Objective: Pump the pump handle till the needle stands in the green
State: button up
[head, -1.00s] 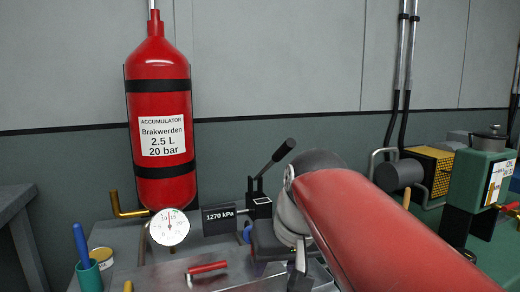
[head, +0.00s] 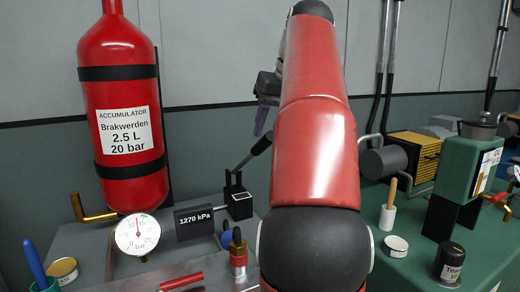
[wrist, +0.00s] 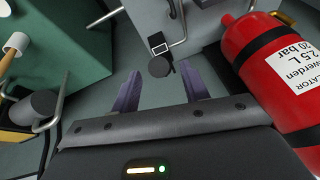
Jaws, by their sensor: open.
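The pump handle (head: 250,153) is a dark lever slanting up to the right from a black pump block (head: 238,203) on the grey console. In the wrist view its round end (wrist: 159,67) shows between my fingertips, apparently beyond them. My gripper (head: 261,118) is open and empty, above the handle's end in the head view; its purple fingers also show in the wrist view (wrist: 160,75). The white round gauge (head: 137,234) stands left of the pump, its needle pointing roughly upward. A dark plate (head: 194,222) reads 1270 kPa.
A red accumulator (head: 122,115) stands behind the gauge with a brass pipe. A red bar (head: 181,281) and a red-and-brass fitting (head: 238,254) are in front. A green bench (head: 415,265) with a tin, a brush and an oil unit is at right.

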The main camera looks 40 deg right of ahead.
aim_at(265, 148)
jog(key=b+x, duration=0.2)
jog(key=x, duration=0.4)
jog(key=shift+r, duration=0.1)
grip_shut()
